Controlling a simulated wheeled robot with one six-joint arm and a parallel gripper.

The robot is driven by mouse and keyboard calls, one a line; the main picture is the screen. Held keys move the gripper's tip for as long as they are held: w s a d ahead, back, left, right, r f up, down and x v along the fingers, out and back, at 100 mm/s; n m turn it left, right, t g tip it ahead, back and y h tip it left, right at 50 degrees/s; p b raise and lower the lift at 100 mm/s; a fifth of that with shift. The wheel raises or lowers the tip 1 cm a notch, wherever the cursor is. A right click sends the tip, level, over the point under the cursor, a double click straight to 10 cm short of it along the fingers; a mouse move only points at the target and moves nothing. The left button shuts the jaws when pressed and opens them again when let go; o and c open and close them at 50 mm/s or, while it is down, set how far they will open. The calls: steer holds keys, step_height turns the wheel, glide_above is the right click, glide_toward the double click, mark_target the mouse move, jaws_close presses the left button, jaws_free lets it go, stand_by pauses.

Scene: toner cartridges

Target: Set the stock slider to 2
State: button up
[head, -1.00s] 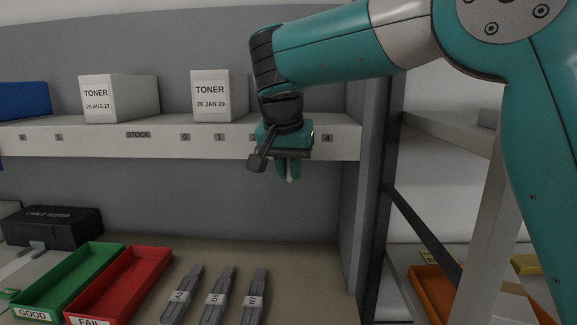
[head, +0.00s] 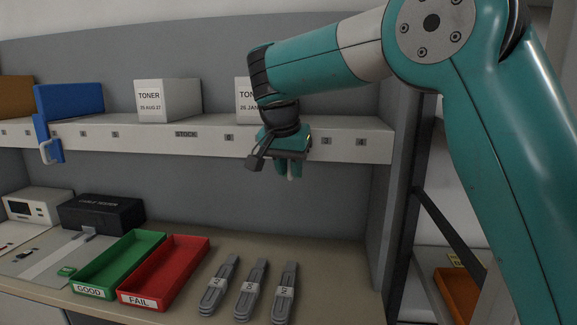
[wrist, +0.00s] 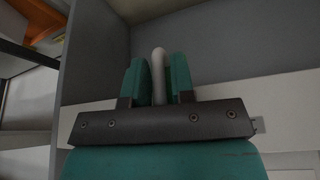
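The stock slider shows only as a pale rounded peg (wrist: 158,72) between my gripper's teal fingers in the wrist view. Its tip (head: 290,178) also shows below the fingers in the head view. My gripper (head: 289,168) is shut on this peg at the shelf's front edge. The STOCK label (head: 186,134) is left of the scale. The marks 0 (head: 229,138), 3 (head: 326,142) and 4 (head: 361,142) are readable. My gripper hides 1 and 2 and sits about where 2 falls, left of 3. The slider's body is hidden.
Two white TONER boxes (head: 167,100) stand on the shelf (head: 345,127), one partly behind my arm. A blue piece with a pale handle (head: 47,140) hangs at the shelf's left. Below are green (head: 118,264) and red (head: 164,272) trays and grey cable bundles (head: 250,290).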

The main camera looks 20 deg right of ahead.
steer(key=shift+r, duration=0.1)
steer(key=p+v, duration=0.8)
steer(key=v, duration=0.9)
steer(key=shift+s+a, duration=0.1)
steer(key=shift+s, duration=0.05)
steer(key=s+d+f+n+y+b, duration=0.2)
steer(key=s+f+n+b, duration=0.1)
steer(key=s+f+n, duration=0.75)
steer(key=s+a+f+n+g+y, duration=0.1)
steer(key=s+a+f+n+y, duration=0.1)
steer(key=s, duration=0.7)
steer(key=s+a+f+n+g+y+b, duration=0.1)
steer(key=s+a+f+n+g+y, duration=0.1)
steer(key=s+f, duration=0.5)
steer(key=shift+s+a+f+n+y, duration=0.2)
steer(key=shift+s+a+n+y, duration=0.4)
steer(key=shift+s+a, duration=0.45)
